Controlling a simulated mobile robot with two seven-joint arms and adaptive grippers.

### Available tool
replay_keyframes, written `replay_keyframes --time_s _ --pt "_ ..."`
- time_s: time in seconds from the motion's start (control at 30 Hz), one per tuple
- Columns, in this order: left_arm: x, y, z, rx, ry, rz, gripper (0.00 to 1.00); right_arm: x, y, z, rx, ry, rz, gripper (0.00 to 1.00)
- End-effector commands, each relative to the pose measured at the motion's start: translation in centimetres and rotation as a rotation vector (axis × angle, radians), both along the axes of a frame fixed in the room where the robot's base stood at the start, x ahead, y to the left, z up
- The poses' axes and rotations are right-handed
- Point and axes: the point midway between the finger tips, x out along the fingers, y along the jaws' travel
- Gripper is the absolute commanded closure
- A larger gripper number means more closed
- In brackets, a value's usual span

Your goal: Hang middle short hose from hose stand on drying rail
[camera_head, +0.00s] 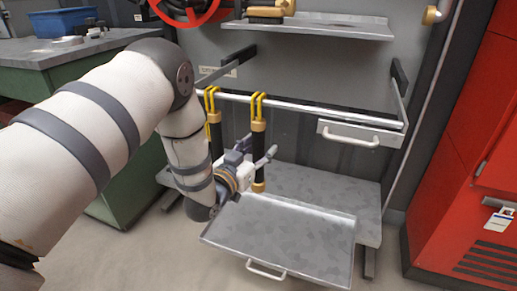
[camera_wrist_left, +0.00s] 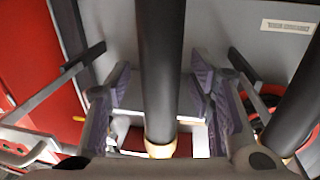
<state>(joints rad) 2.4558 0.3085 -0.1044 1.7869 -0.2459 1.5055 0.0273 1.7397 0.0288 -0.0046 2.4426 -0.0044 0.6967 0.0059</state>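Two short black hoses with brass ends hang upright by yellow straps on the silver drying rail (camera_head: 330,113) in the head view. One hose (camera_head: 215,135) is at the left, partly behind my left arm. The other hose (camera_head: 258,143) hangs just right of it. My left gripper (camera_head: 254,160) is at the lower part of this right-hand hose. In the left wrist view the hose (camera_wrist_left: 160,60) runs between the open fingers, with a gap on both sides. A second hose (camera_wrist_left: 300,110) shows at the right there. My right gripper is not in view, and no hose stand is seen.
A metal tray (camera_head: 290,235) with a handle is below the gripper, in front of a low grey shelf (camera_head: 340,190). A handled panel (camera_head: 360,135) is at the rail's right. A red cabinet (camera_head: 470,200) stands right. A green workbench (camera_head: 115,190) is left. The rail's middle is free.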

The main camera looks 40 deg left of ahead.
Motion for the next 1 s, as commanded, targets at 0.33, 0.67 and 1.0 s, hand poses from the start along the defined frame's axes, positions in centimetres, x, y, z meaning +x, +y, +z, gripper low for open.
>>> replay_keyframes --time_s 0.33,0.67,1.0 --pt "-2.5 -0.1 -0.2 -0.002 0.008 0.002 0.52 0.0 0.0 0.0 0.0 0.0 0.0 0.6" --pt "-10.6 -0.8 -0.2 0.0 0.005 0.001 0.52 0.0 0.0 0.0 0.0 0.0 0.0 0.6" --pt "-12.7 -1.4 -2.2 -0.006 0.077 -0.004 0.52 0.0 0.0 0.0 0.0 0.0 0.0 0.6"
